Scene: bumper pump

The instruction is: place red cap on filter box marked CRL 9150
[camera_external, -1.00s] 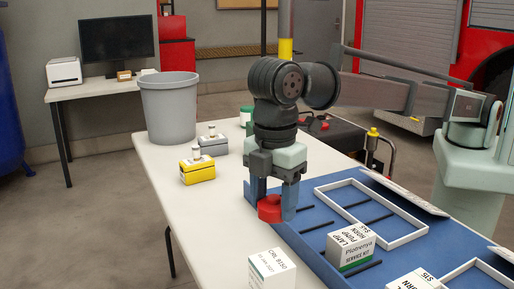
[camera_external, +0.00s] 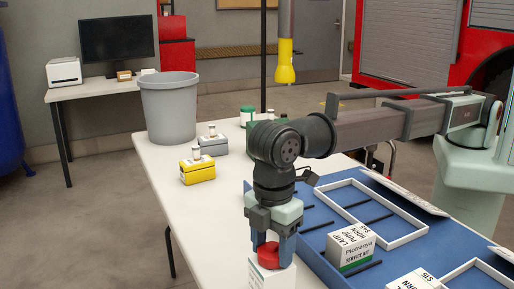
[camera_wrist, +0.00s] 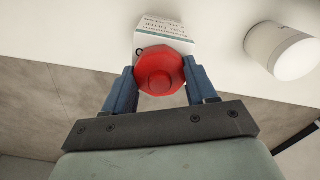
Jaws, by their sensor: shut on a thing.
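The red cap (camera_external: 268,254) is held between the fingers of my gripper (camera_external: 269,256), which is shut on it. The white filter box (camera_external: 266,280) is right below the cap at the table's front; its printed top shows only in part in the wrist view (camera_wrist: 165,38). In the external view the cap covers most of the box's top, and I cannot tell whether the cap touches it. In the wrist view the cap (camera_wrist: 160,76) overlaps the near side of the box.
A blue tray (camera_external: 320,262) with white frames and a Plotrenya box (camera_external: 350,247) stands right of my gripper. A yellow box (camera_external: 197,171), a grey box (camera_external: 213,146) and a grey bin (camera_external: 169,108) stand further back. A white cylinder (camera_wrist: 281,50) shows in the wrist view.

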